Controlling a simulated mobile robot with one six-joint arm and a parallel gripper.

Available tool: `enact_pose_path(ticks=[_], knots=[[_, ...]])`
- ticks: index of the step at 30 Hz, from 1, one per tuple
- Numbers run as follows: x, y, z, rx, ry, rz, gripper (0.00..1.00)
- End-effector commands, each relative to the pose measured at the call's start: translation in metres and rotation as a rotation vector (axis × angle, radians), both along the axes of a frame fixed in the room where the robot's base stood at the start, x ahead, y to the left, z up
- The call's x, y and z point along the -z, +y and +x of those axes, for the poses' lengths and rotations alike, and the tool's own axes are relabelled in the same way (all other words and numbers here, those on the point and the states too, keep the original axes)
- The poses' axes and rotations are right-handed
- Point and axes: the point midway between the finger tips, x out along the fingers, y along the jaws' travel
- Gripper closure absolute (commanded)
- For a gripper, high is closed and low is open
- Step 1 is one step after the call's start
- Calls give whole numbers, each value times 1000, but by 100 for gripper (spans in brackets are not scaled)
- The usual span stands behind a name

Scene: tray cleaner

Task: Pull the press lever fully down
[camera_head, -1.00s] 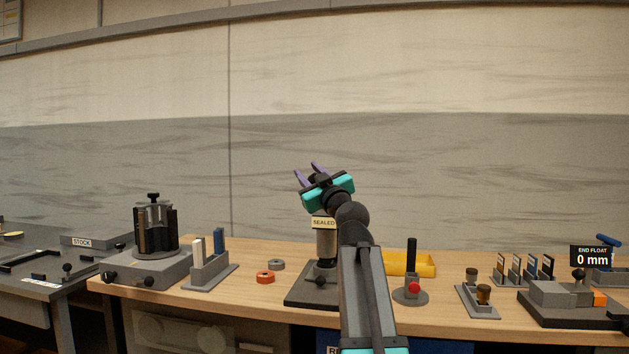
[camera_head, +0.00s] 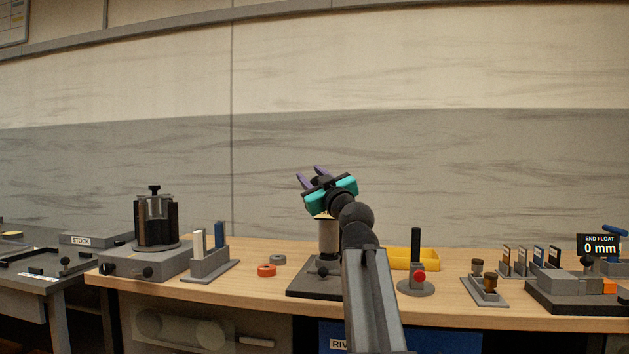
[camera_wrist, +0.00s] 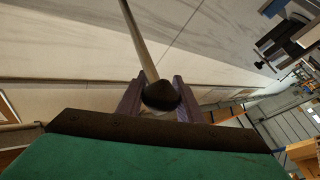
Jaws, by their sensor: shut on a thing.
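The press (camera_head: 329,238) stands near the middle of the bench on a dark base, partly behind my arm. Its lever cannot be made out in the head view. In the wrist view the lever shows as a thin pale rod (camera_wrist: 140,45) ending in a dark round knob (camera_wrist: 160,97). My gripper (camera_head: 309,176), with purple fingers and a teal body, is above the press in the head view. In the wrist view my gripper (camera_wrist: 157,88) is shut on the knob, with one finger on each side.
A grey block with dark posts (camera_head: 155,240) and a slotted holder (camera_head: 210,264) stand left. An orange ring (camera_head: 266,271) and a grey ring (camera_head: 278,259) lie left of the press.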

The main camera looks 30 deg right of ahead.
Motion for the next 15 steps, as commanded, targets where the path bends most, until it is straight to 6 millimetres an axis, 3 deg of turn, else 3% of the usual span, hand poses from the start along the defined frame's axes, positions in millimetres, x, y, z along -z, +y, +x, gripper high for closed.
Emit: enact_pose_path(ticks=[15], knots=[[40,6,0,-9,0,1,100]])
